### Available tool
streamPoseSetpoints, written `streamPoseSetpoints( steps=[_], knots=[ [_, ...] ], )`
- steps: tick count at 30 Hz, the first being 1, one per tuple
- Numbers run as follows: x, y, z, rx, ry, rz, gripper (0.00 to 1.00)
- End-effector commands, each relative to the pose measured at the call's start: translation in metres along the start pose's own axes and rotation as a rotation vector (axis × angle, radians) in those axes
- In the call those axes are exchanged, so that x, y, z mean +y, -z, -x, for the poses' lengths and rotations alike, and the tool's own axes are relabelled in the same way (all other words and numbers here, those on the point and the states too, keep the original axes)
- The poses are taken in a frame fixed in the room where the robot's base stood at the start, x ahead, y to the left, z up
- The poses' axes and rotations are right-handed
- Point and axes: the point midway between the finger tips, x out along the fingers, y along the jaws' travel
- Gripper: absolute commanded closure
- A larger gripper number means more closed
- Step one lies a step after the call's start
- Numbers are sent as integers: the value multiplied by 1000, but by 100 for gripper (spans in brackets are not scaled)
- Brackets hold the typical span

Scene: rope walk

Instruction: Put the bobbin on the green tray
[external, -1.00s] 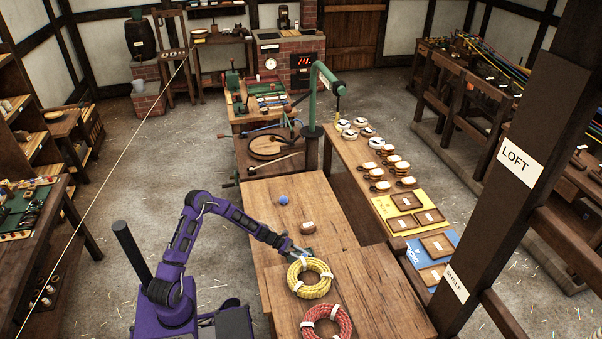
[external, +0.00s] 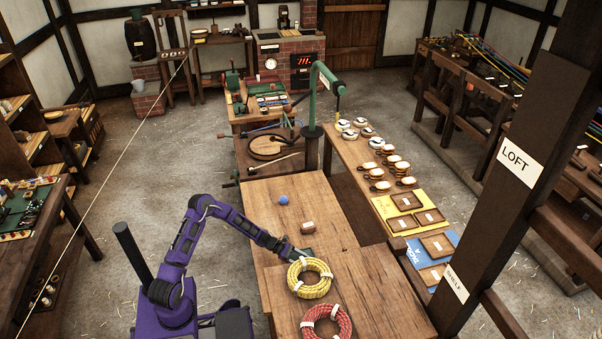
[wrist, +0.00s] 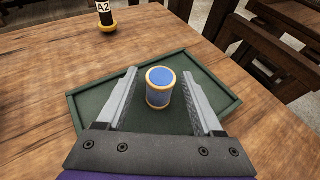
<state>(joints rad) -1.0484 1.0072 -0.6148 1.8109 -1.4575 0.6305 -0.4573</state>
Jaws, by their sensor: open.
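The bobbin (wrist: 159,88), a blue cylinder with yellow rims, stands upright on the green tray (wrist: 88,112) in the wrist view. My gripper (wrist: 160,76) is open, with one finger on each side of the bobbin and a visible gap on both sides. In the external view my gripper (external: 306,254) is low over the wooden table, just behind the yellow rope coil. The bobbin cannot be made out there, and the tray is mostly hidden by my gripper and the coil.
The yellow rope coil (external: 310,278) and a red rope coil (external: 326,322) lie on the front table. A blue ball (external: 283,200) and a small brown object (external: 307,228) sit farther back. A black and yellow item labelled A2 (wrist: 106,16) stands beyond the tray.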

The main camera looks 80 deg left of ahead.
Motion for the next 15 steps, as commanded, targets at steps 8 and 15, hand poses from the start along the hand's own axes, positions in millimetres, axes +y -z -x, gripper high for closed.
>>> streamPoseSetpoints(
  steps=[8,15],
  knots=[
    [1,-4,17,1,-3,-1,32],
    [1,-5,69,2,-4,-1,32]
  ],
)
